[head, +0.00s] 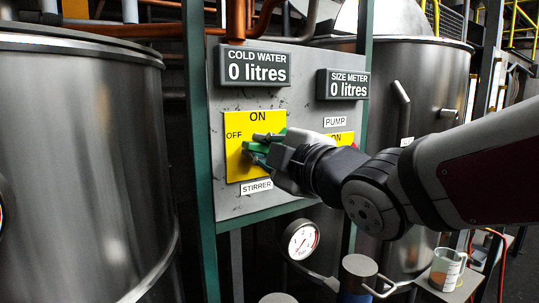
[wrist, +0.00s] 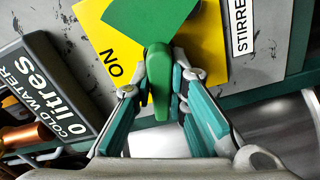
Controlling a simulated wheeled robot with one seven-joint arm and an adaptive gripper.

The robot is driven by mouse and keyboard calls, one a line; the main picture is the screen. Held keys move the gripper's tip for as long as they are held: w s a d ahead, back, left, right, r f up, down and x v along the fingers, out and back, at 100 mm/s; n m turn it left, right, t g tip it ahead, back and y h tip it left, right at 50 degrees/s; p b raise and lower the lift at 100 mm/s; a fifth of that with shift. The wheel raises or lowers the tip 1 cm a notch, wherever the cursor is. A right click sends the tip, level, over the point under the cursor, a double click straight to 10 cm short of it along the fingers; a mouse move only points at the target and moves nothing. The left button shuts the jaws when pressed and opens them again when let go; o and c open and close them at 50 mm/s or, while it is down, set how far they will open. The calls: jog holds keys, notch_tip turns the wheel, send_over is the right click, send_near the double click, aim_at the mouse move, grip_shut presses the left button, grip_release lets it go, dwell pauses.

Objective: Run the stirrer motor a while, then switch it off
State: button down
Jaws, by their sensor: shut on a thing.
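The stirrer switch is a yellow plate (head: 239,167) with ON at its top and OFF at its left, above a STIRRER label (head: 257,187). Its green handle (head: 257,150) points to the left, towards the OFF side, in the head view. My gripper (head: 255,146) reaches in from the right and is shut on this handle. In the wrist view the green handle (wrist: 159,75) sits between the two fingertips of my gripper (wrist: 161,82), and ON shows beside it. The OFF word is hidden there.
The panel has a COLD WATER display (head: 255,67) and a SIZE METER display (head: 347,86), both at 0 litres. The yellow PUMP switch plate (head: 342,138) is partly behind my gripper. Steel tanks (head: 85,160) flank the panel, and a dial gauge (head: 301,240) is below.

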jog(key=m, duration=0.2)
jog(key=m+b, duration=0.1)
jog(key=shift+w+d+r+m, duration=0.1)
jog(key=shift+d+r+m, duration=0.1)
jog(key=shift+m, duration=0.2)
jog(key=m, duration=0.3)
jog(key=shift+w+d+r+m, duration=0.1)
jog(key=shift+d+r+m, duration=0.1)
jog(key=shift+m, duration=0.1)
jog(key=m, duration=0.3)
jog(key=shift+w+d+r+m, duration=0.1)
jog(key=shift+m, duration=0.2)
jog(key=shift+w+d+m+b, duration=0.1)
jog(key=shift+m+b, duration=0.15)
jog(key=shift+m, duration=0.5)
jog(key=shift+w+d+m+b, duration=0.1)
jog(key=shift+m+b, duration=0.1)
jog(key=shift+m, duration=0.55)
jog(key=c, duration=1.5)
grip_release()
jog(key=shift+c, duration=0.2)
